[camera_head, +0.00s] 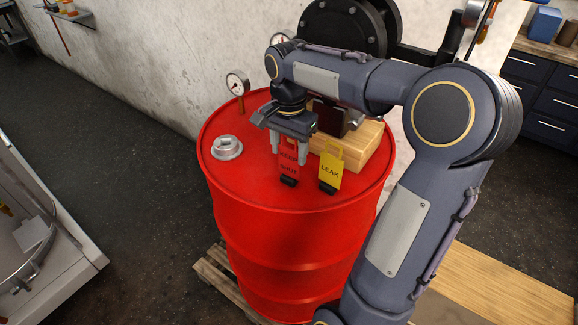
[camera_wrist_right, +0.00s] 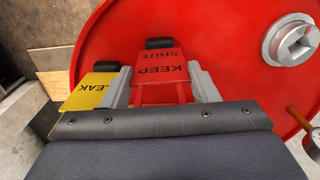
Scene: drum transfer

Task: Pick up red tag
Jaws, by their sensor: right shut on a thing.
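The red tag (camera_head: 288,161), lettered "KEEP SHUT", is at the front part of the red drum's top (camera_head: 250,180). My right gripper (camera_head: 288,150) comes down over it and is shut on it, one finger on each side. In the right wrist view the red tag (camera_wrist_right: 161,68) sits between the two fingers of my right gripper (camera_wrist_right: 160,85), with its black end pointing away. A yellow tag (camera_head: 330,170) lettered "LEAK" stands just to the right. It also shows in the right wrist view (camera_wrist_right: 92,90). My left gripper is not in view.
A wooden block (camera_head: 355,150) is on the drum top behind the yellow tag. A silver bung (camera_head: 227,147) and a pressure gauge (camera_head: 237,85) are at the left of the top. The drum stands on a wooden pallet (camera_head: 222,275). A white-sided unit (camera_head: 70,255) is at the lower left.

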